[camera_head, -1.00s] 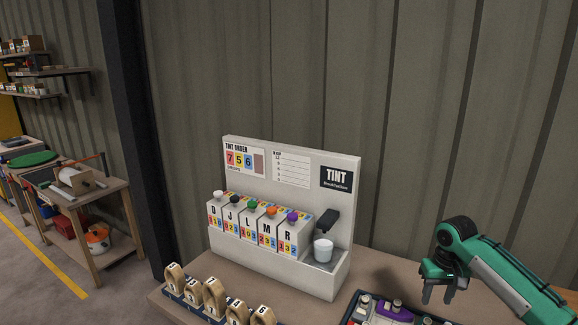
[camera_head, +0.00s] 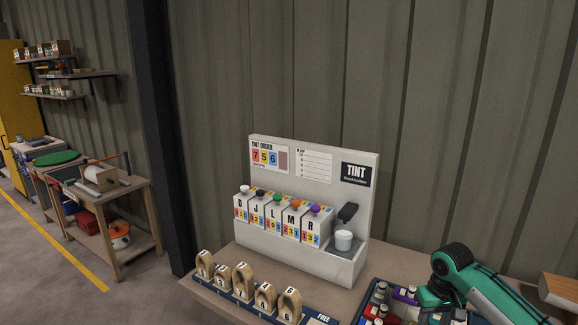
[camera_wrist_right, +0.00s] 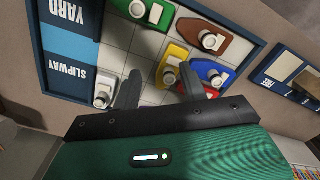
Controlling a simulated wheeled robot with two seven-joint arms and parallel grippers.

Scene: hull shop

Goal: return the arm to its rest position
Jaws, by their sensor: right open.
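My right arm (camera_head: 481,292) is green and comes in from the right in the head view. Its gripper is low at the bottom edge there, over a tray of small coloured boats (camera_head: 405,294). In the right wrist view my right gripper (camera_wrist_right: 160,90) is open, its two dark fingers apart above the boat tray (camera_wrist_right: 60,60). No boat is seen held between the fingers. My left gripper is not in view.
Numbered wooden pieces (camera_head: 243,281) stand in a rack at the front. Shelves and a cart (camera_head: 104,195) are farther left.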

